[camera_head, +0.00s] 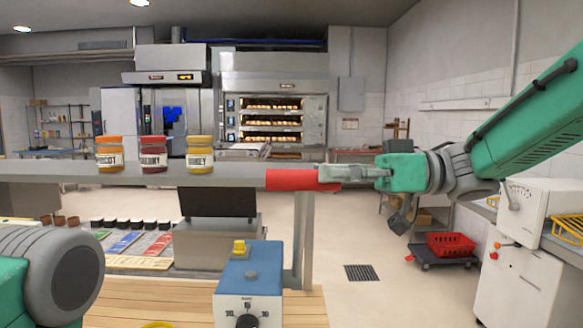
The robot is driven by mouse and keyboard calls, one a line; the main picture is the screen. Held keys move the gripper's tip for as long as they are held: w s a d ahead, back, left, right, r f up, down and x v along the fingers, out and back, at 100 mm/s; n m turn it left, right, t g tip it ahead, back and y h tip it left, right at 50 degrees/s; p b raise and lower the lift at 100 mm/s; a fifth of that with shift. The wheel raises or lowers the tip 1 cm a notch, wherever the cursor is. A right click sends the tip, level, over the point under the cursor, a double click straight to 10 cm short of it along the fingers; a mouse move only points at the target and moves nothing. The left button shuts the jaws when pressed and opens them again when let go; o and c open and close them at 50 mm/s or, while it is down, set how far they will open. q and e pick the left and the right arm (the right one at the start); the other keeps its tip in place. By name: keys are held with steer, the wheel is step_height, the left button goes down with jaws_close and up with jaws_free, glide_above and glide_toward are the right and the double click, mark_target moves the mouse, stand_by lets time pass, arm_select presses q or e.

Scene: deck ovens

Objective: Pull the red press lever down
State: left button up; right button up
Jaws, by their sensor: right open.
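The red press lever (290,180) is a horizontal red bar at the right end of the grey shelf bar, near the middle of the head view. My right gripper (328,175) reaches in from the right, level with the lever. Its jaws are open, and its fingertips overlap the lever's right end in the picture. I cannot tell whether they touch it or lie around it. The fingertips partly hide that end. My left arm shows only as a grey joint and green link at the lower left; its gripper is out of view.
Three jars, apricot (110,154), a red one (153,154) and honey (200,154), stand on the grey shelf (60,172). A blue timer box (249,285) with a dial sits on the wooden counter (305,308).

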mark_target(303, 175)
steer(key=shift+a, duration=0.6)
steer(key=shift+w+f+p, duration=0.1)
steer(key=shift+w+p, duration=0.05)
steer(key=shift+p, duration=0.2)
steer(key=shift+a, duration=1.45)
steer(key=c, duration=0.5)
steer(key=shift+a, duration=0.1)
jaws_close()
steer(key=shift+d, duration=0.25)
arm_select(q)
steer(key=shift+s+d+r, duration=0.1)
steer(key=shift+d+r, duration=0.25)
steer(key=shift+r, duration=0.15)
arm_select(e)
steer(key=shift+f, duration=0.1)
